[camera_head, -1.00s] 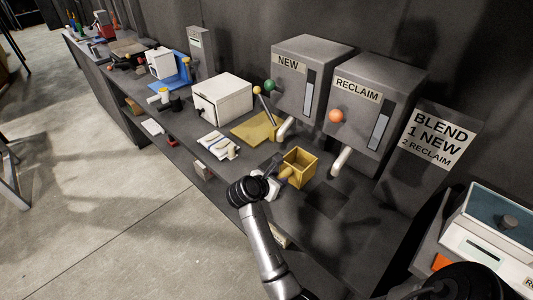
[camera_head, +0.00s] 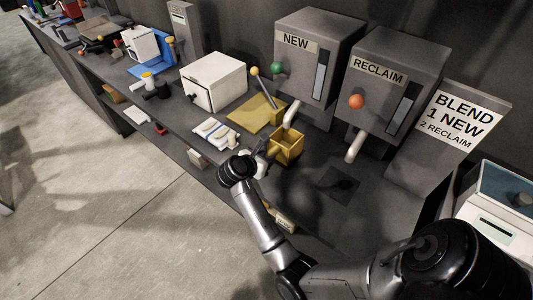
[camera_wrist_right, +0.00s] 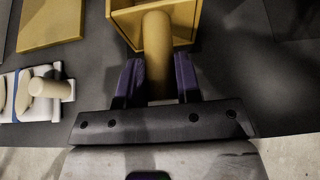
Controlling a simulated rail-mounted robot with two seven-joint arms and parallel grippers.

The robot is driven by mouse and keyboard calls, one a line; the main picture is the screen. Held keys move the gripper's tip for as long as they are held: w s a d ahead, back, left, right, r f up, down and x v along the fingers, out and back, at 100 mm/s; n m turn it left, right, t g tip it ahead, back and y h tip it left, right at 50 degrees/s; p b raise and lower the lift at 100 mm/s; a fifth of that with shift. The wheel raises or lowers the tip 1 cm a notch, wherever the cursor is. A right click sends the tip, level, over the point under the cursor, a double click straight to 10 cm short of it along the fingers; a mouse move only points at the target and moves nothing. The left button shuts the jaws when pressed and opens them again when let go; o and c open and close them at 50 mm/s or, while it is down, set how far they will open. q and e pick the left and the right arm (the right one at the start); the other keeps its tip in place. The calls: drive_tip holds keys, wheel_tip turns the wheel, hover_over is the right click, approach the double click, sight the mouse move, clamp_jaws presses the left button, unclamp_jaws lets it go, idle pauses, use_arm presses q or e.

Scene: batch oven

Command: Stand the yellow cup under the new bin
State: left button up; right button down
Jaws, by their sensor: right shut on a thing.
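The yellow cup (camera_head: 287,148) is an open square box with a round handle. It is upright, just below the spout (camera_head: 291,114) of the NEW bin (camera_head: 312,60); I cannot tell whether its base touches the bench or whether it is centred under the spout. My right gripper (camera_head: 262,160) is shut on the cup's handle, on the cup's front left side. In the right wrist view the purple fingers (camera_wrist_right: 159,82) sit either side of the handle (camera_wrist_right: 157,42), and the cup (camera_wrist_right: 183,17) is cut off by the top edge. My left gripper is not in view.
The RECLAIM bin (camera_head: 385,85) and its spout (camera_head: 354,147) stand to the right, with a BLEND sign (camera_head: 450,133) beyond. A yellow plate with a lever (camera_head: 250,113) and a white tray (camera_head: 217,132) lie left of the cup. Bench right of the cup is mostly clear.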

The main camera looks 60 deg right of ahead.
drive_tip(key=shift+w, duration=0.15)
drive_tip(key=shift+f, duration=0.1)
drive_tip(key=c, duration=0.8)
unclamp_jaws()
